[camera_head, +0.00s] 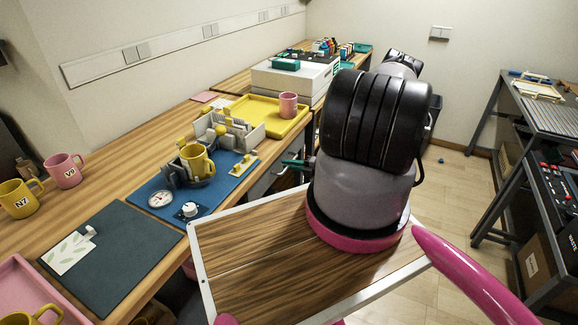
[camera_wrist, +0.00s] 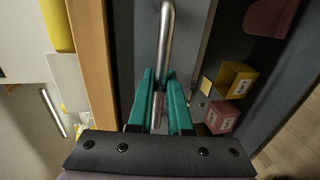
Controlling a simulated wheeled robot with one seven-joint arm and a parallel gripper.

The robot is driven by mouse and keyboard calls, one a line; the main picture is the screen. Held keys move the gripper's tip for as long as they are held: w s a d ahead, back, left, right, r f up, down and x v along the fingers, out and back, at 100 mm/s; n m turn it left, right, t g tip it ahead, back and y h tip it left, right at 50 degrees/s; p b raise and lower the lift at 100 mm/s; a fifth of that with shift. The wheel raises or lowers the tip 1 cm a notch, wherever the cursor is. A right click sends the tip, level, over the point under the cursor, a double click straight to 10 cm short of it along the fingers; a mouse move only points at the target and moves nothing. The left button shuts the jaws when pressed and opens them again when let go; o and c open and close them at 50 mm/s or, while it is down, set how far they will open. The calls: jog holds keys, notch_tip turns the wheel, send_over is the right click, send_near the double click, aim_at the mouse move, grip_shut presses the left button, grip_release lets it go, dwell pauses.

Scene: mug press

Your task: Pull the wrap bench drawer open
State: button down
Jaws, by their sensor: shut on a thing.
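The wrap bench (camera_head: 115,205) has a wooden top, and its edge (camera_wrist: 92,65) runs down the left in the wrist view. Under that edge is a dark grey drawer front (camera_wrist: 133,35) with a silver bar handle (camera_wrist: 166,38). My gripper (camera_wrist: 160,80) has teal fingers on both sides of the bar and is shut on it. I cannot tell how far the drawer stands out.
A yellow box (camera_wrist: 236,78) and a pink box (camera_wrist: 221,116) sit on the right in the wrist view. On the bench are a blue press mat (camera_head: 225,192), a yellow tray (camera_head: 262,112) and several mugs.

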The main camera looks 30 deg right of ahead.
jog(key=f+v, duration=0.2)
jog(key=v, duration=1)
jog(key=s+f+v, duration=0.1)
jog(key=f+v, duration=0.2)
jog(key=v, duration=1)
jog(key=shift+d+f, duration=0.2)
jog(key=shift+d, duration=0.15)
jog(key=shift+s, duration=0.1)
jog(key=c, duration=0.8)
grip_release()
jog(key=shift+c, duration=0.2)
jog(key=v, duration=1)
jog(key=shift+s+d, duration=0.3)
jog(key=shift+r, duration=0.1)
